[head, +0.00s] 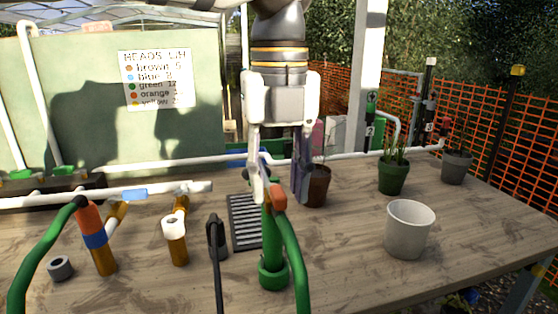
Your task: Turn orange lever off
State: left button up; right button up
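My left gripper (281,190) hangs down from above in the middle of the head view. Its two fingers are spread apart, with nothing visibly gripped. A small orange piece (279,198) shows at the top of a green hose, close to the fingertips; I cannot tell whether it is the lever or a hose fitting, or whether a finger touches it. Another orange part (89,217) with a blue band below joins a green hose at the left. No clear orange lever handle stands out, and the gripper hides part of the pipe behind it. My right gripper is not in view.
A white pipe (345,156) runs along the table's back. A blue lever (135,194) sits on a nearer white pipe. A dark grate (244,224), green upright pipe (273,272), white pot (408,230) and potted plants (392,178) stand around. The table's right front is clear.

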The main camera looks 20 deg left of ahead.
aim_at(279, 192)
pick_arm(q)
notch_tip(279, 192, up, 11)
jog(key=shift+r, duration=0.15)
dwell(0.4)
